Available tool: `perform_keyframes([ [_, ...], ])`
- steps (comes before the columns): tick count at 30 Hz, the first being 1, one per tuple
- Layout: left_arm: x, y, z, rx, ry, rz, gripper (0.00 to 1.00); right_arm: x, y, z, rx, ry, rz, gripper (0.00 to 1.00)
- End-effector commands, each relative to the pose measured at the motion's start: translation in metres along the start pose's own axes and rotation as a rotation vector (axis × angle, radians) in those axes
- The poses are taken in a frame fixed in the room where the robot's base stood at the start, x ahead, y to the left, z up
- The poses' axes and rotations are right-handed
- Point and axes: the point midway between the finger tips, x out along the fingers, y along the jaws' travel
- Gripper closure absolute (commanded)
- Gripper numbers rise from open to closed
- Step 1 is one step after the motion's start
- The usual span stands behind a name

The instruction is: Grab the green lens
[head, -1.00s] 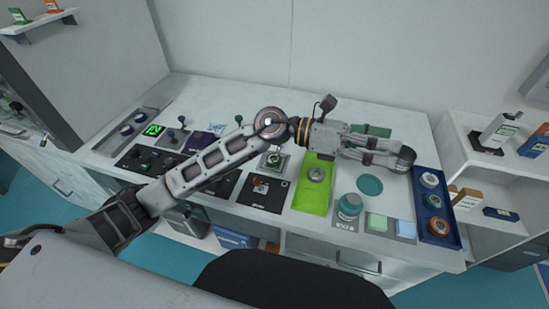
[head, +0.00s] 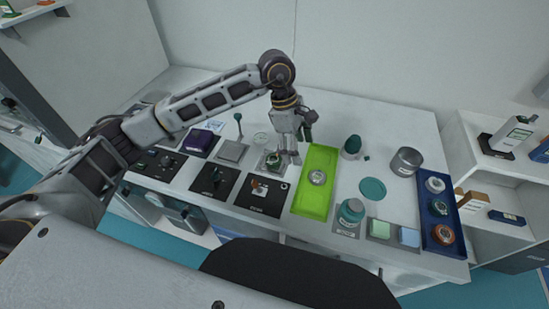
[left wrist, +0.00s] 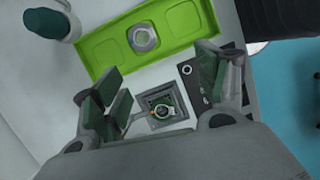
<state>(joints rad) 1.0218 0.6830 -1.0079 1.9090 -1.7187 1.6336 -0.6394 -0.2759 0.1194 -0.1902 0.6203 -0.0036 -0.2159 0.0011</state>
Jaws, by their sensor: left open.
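A small round green-rimmed piece (head: 274,161), which looks like a lens, sits on a square grey mount on the table. It also shows in the left wrist view (left wrist: 163,108), between the fingers and beyond them. Another green-ringed round piece (head: 438,208) lies in the blue tray (head: 426,222) at the right, between a white one and an orange one. I cannot tell for sure which is the green lens. My left gripper (head: 288,156) points down just above the grey mount, open and empty; its spread fingers show in the left wrist view (left wrist: 160,92). My right gripper is not in view.
The bright green tray (head: 313,206) with a metal round part (head: 317,177) lies right of the left gripper. Black plates (head: 214,182) lie in front and to the left. A dark green egg-shaped thing (head: 353,145) and a metal cylinder (head: 405,161) stand behind right.

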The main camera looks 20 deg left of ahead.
Motion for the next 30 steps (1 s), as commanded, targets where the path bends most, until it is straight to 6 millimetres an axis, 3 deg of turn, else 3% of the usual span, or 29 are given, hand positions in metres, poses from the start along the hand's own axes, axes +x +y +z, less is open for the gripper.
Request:
perform_keyframes([
  [3,-0.015,0.008,-0.036,-0.004,0.143,0.01,0.27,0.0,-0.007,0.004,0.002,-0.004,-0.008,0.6],
  [9,-0.033,0.013,-0.071,-0.015,0.287,0.01,0.27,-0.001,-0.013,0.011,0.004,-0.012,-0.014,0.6],
  [23,-0.036,0.014,-0.077,-0.018,0.312,0.008,0.27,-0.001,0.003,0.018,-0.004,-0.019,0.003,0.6],
  [30,-0.02,0.014,-0.082,-0.018,0.312,0.007,0.27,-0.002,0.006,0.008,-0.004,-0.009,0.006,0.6],
])
